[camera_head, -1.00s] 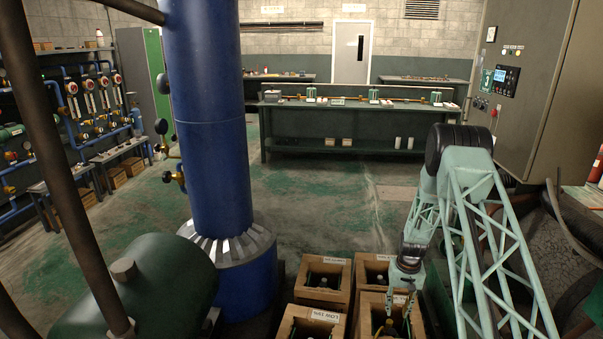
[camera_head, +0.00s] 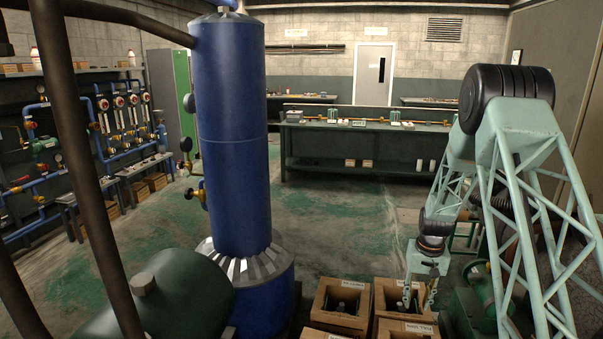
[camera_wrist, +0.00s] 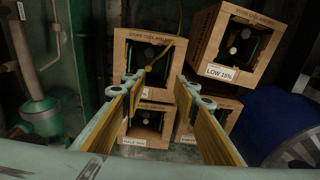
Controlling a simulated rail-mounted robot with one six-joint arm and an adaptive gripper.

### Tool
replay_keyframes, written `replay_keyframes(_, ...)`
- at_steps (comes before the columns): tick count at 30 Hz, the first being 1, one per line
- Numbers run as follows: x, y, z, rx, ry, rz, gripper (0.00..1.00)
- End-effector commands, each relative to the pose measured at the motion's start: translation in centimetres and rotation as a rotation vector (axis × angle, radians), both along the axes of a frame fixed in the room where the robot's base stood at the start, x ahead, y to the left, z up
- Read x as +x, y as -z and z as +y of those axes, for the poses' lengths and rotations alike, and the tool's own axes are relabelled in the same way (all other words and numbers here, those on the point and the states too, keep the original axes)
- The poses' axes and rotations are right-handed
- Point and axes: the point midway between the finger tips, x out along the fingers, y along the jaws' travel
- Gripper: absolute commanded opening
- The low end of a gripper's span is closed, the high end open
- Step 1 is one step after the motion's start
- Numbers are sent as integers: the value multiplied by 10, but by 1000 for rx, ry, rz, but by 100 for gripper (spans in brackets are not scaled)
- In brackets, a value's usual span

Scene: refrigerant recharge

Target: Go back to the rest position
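My arm is a pale green lattice arm at the right of the head view. My gripper (camera_head: 420,302) points down over the right-hand wooden crates. In the wrist view my gripper (camera_wrist: 157,88) shows two fingers spread wide apart, with nothing held between them. Beyond the fingers are open wooden crates: an upper-middle crate (camera_wrist: 122,62), a lower-middle crate (camera_wrist: 165,133) and a tilted-looking crate labelled LOW 15% (camera_wrist: 204,47). Dark round-topped items sit inside them. In the head view the nearer crates are partly cut off by the lower edge.
A tall blue column (camera_head: 232,130) and a dark green tank (camera_head: 180,295) stand left of the crates. A green workbench (camera_head: 350,150) is at the back. Valve pipework (camera_head: 90,165) lines the left wall. Open floor (camera_head: 340,225) lies between.

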Motion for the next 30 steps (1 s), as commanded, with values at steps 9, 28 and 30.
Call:
replay_keyframes(9, -15, -71, 18, -5, -16, -22, 28)
replay_keyframes(28, -62, -194, 56, -14, -47, -63, 28)
replay_keyframes(30, -69, -207, 60, -14, -51, -68, 28)
